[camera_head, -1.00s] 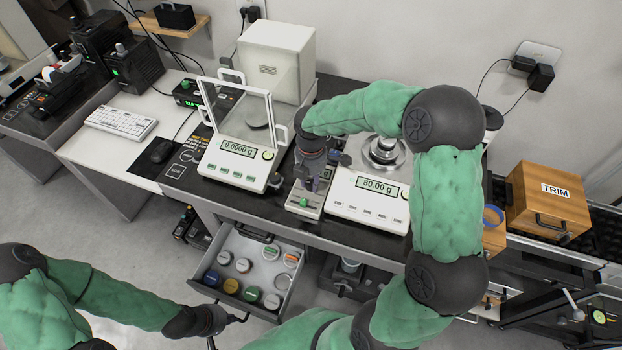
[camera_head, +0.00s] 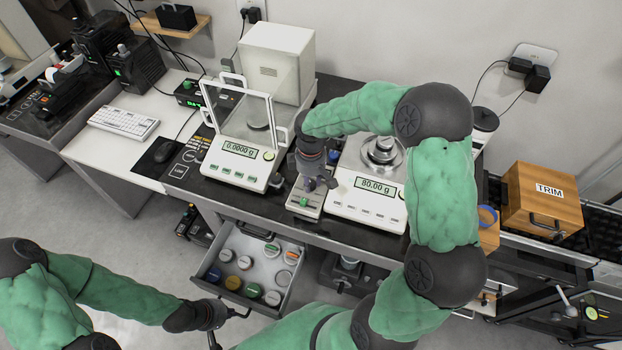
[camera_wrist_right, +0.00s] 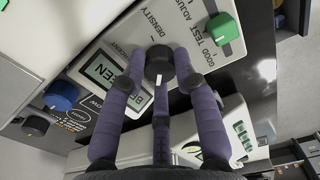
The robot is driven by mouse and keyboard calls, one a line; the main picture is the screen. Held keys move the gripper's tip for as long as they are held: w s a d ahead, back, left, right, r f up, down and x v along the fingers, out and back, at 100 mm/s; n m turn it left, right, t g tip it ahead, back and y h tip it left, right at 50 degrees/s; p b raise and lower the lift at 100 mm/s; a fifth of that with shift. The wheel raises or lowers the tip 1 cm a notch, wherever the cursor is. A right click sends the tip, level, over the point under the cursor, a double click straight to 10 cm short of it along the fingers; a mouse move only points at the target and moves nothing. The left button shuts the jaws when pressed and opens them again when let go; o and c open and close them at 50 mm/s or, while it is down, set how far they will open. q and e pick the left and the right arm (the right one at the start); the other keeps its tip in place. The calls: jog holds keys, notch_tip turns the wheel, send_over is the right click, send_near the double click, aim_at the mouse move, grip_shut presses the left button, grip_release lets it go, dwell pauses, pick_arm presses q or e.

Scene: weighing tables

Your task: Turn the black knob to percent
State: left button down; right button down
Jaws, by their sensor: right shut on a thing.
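The black knob (camera_wrist_right: 159,60) sits on a light grey panel beside a display whose text is partly hidden. A white mark on the knob faces the bottom of the wrist view. In the head view the right gripper (camera_head: 317,183) is over the small panel unit (camera_head: 305,206) between two balances, hiding the knob. My left gripper (camera_head: 226,314) is low near the open drawer's front; its fingers are unclear.
A green knob (camera_wrist_right: 222,28) and a blue knob (camera_wrist_right: 61,96) are on either side of the black one. A glass-shielded balance (camera_head: 232,170) stands left, an 80.00 g balance (camera_head: 360,205) right. An open drawer (camera_head: 208,262) with several jars juts out below.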

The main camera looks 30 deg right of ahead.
jog(key=m, duration=0.4)
jog(key=shift+a+m, duration=0.1)
jog(key=shift+m, duration=0.3)
jog(key=m, duration=0.3)
jog(key=shift+m, duration=0.3)
jog(key=m, duration=0.4)
jog(key=shift+b, duration=0.4)
jog(key=shift+m, duration=2.1)
jog(key=shift+b, duration=0.3)
jog(key=c, duration=0.9)
grip_release()
jog(key=shift+w, duration=0.1)
jog(key=shift+c, duration=0.2)
